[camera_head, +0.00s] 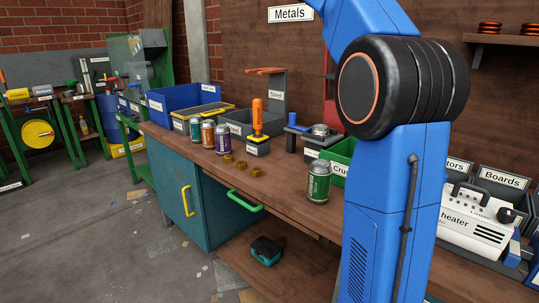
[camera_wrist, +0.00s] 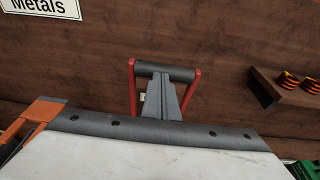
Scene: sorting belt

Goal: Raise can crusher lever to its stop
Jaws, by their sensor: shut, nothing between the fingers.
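The can crusher lever shows in the wrist view as a dark crossbar (camera_wrist: 166,71) between two red side arms (camera_wrist: 132,88). My gripper (camera_wrist: 160,78) is grey and shut, with nothing between its fingers. Its tips reach up to the crossbar, between the red arms; I cannot tell whether they touch it. In the head view, a red upright part (camera_head: 329,92) that looks like the crusher shows at the back of the bench, mostly hidden behind my blue arm. My gripper is hidden in that view.
A green can (camera_head: 319,182) stands at the bench front, left of my arm. Several other cans and bins stand farther left. A wall shelf (camera_wrist: 285,92) with copper coils is at right in the wrist view.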

